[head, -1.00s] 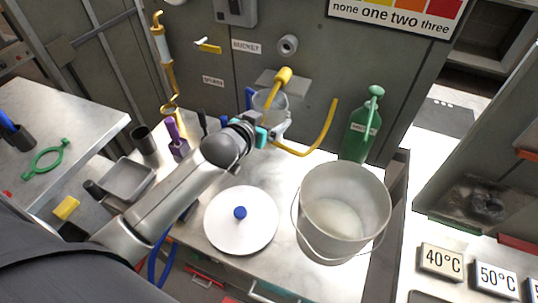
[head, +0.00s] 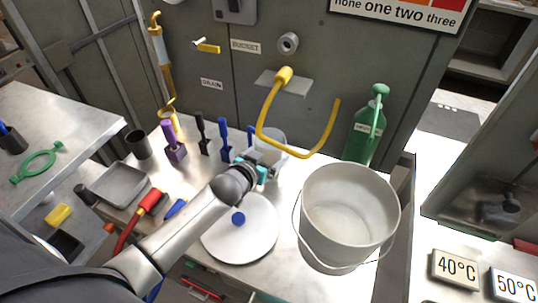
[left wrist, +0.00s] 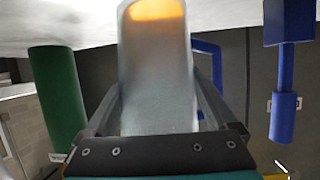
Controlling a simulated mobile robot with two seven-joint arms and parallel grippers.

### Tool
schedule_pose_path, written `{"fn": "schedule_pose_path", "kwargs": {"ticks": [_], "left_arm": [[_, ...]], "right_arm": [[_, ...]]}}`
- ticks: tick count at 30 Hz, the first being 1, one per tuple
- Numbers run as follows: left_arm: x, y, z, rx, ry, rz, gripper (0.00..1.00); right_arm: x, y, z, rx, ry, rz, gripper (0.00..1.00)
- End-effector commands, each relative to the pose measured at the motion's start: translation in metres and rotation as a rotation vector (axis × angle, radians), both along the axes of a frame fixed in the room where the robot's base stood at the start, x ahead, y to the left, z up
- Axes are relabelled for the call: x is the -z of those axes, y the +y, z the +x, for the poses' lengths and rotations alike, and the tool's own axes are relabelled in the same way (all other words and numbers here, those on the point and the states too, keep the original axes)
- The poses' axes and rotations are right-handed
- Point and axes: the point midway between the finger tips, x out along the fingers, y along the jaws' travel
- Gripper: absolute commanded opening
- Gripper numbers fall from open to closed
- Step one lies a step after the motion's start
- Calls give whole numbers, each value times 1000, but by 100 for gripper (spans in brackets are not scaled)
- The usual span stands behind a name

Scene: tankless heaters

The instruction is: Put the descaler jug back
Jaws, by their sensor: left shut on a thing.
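A translucent jug (head: 273,138) with a blue handle stands upright at the back of the metal worktop. My left gripper (head: 262,165) is shut on the jug from the front and partly hides it in the head view. In the left wrist view the jug (left wrist: 157,75) fills the middle between the fingers, with an orange tint at one end and the blue handle (left wrist: 208,60) beside it. I cannot tell whether its base touches the worktop. My right gripper is not in view.
A green bottle (head: 366,130) stands to the right, behind a grey bucket (head: 348,215). A yellow hose (head: 264,110) hangs above the jug. Blue, black and purple brushes (head: 174,145) stand to the left. A white lid (head: 245,240) lies in front.

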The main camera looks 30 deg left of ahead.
Motion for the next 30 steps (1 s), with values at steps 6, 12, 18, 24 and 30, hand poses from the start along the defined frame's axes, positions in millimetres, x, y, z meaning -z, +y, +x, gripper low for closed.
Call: {"fn": "schedule_pose_path", "kwargs": {"ticks": [6,12,18,24,30], "left_arm": [[2,0,1,0,-4,-1,3],[2,0,0,0,0,-1,100],[-2,0,0,0,0,1,100],[-10,1,-21,0,3,-1,100],[-23,1,-53,0,3,-1,100]], "right_arm": [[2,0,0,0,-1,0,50],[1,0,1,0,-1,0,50],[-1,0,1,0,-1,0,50],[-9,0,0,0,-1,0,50],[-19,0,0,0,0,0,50]]}}
